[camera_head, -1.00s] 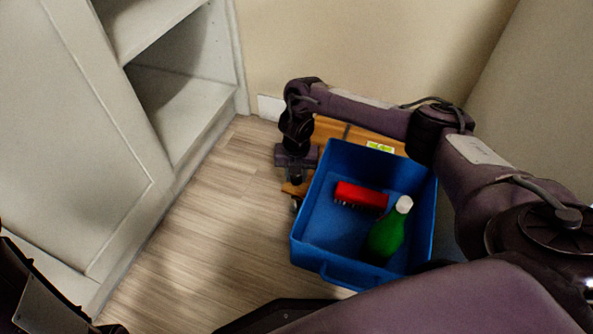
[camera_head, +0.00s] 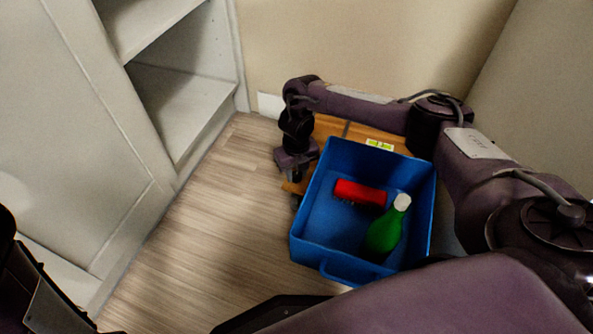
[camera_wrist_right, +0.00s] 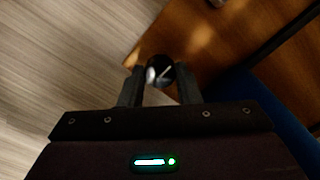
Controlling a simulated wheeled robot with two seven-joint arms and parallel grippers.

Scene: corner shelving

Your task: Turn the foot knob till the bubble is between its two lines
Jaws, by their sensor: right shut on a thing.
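The foot knob (camera_wrist_right: 161,71) is dark and round with a pale line on its top, at the corner of a wooden board in the right wrist view. My right gripper (camera_wrist_right: 160,85) is shut on it, one finger on each side. In the head view my right gripper (camera_head: 293,175) reaches down at the left corner of the wooden board (camera_head: 330,127) and hides the knob. The level (camera_head: 379,145) is a small yellow-green vial in a white frame on the board. Its bubble and lines are too small to read. My left gripper is not in view.
A blue crate (camera_head: 317,250) stands over the front of the board, holding a red brush (camera_head: 360,193) and a green bottle (camera_head: 385,235) with a white cap. White shelving (camera_head: 190,115) stands left. Bare wooden floor (camera_head: 205,230) lies between shelving and crate.

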